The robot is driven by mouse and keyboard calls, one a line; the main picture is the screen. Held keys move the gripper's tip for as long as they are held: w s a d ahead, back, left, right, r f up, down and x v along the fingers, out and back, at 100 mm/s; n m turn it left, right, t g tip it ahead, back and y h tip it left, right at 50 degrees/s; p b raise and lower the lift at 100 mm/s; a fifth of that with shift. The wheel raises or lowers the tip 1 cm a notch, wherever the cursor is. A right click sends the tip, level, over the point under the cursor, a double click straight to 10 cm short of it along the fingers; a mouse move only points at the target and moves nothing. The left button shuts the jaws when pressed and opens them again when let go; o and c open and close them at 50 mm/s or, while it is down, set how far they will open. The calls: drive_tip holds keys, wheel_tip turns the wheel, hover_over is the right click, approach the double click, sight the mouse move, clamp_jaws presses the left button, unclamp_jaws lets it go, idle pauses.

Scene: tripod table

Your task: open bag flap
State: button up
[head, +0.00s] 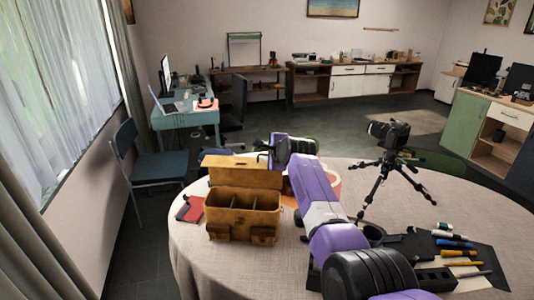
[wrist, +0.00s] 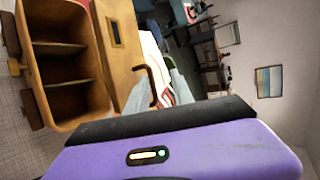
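A tan-brown bag (head: 243,215) stands at the left of the round table. Its top is open, showing compartments with dividers. Its flap (head: 243,173) is raised and leans back behind the opening. In the wrist view the open bag (wrist: 62,68) is at the left, with the flap (wrist: 122,45) beside it. My gripper (head: 259,150) is just above and behind the flap's right end. In the wrist view my gripper (wrist: 166,90) has its fingers apart, close to a thin brown strip at the flap's edge. Nothing is clearly held between them; contact with the flap is unclear.
A red notebook (head: 190,208) lies left of the bag. A camera on a tripod (head: 390,150) stands at the table's back right. Pens and markers (head: 455,253) lie on a dark mat at the right front. Bare cloth lies right of the tripod. A chair (head: 150,160) stands beyond the table.

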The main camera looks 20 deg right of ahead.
drive_tip(key=v, duration=0.7)
drive_tip(key=shift+s+r, duration=0.15)
drive_tip(key=shift+s, duration=0.25)
idle(0.4)
